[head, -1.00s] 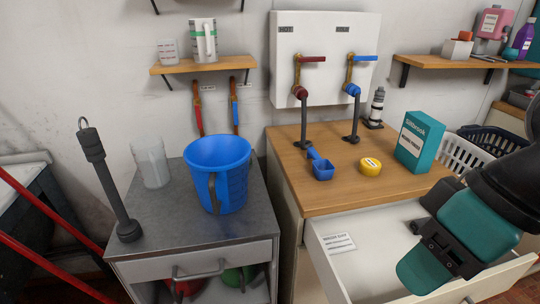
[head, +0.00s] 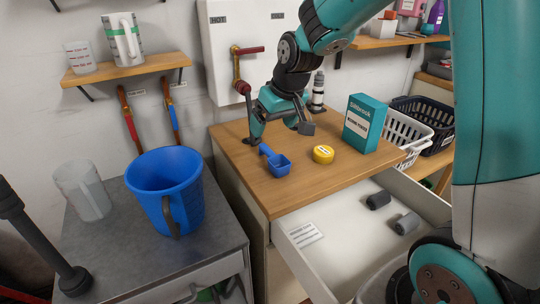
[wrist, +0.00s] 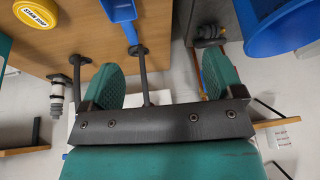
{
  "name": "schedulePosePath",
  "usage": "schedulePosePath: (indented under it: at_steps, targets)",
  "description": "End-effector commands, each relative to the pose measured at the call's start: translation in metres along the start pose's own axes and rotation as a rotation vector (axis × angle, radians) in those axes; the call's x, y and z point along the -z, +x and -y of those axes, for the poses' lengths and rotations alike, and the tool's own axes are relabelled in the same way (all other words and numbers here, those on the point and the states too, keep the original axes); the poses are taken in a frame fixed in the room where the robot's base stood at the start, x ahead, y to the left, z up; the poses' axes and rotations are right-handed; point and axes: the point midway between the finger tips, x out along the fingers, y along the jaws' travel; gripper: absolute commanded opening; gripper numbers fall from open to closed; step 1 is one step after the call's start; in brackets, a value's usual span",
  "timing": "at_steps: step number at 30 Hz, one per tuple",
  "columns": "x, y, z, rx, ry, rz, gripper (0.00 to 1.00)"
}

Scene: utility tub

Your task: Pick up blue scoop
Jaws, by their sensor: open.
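The blue scoop (head: 280,166) lies on the wooden counter (head: 245,180), its handle pointing to the back left. It also shows at the top edge of the wrist view (wrist: 119,10), partly cut off, with its handle toward my gripper. My gripper (head: 280,128) is open and empty above the back of the counter, behind the scoop and apart from it. In the wrist view my gripper's fingers (wrist: 165,78) are spread wide, with a dark tap pipe showing between them in the background.
A yellow tin (head: 323,154) and a teal box (head: 363,124) stand right of the scoop. A red-handled tap (head: 242,70) is close to my gripper on the left. A blue jug (head: 165,190) stands on the grey cabinet. The drawer (head: 345,235) below is open.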

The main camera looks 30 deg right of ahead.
Motion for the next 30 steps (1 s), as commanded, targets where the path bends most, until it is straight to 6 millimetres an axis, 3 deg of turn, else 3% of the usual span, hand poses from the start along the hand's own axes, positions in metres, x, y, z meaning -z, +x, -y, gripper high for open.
schedulePosePath:
  at_steps: [1,3,6,21,30]
  targets:
    - [0.011,0.009,-0.022,-0.033,0.032,-0.009,0.86]
    - [0.020,0.019,-0.044,-0.070,0.059,-0.024,0.86]
    - [0.026,0.031,-0.060,-0.096,0.076,-0.033,0.86]
    - [0.029,0.132,-0.070,-0.099,0.076,-0.032,0.86]
    - [0.029,0.156,-0.072,-0.098,0.075,-0.033,0.86]
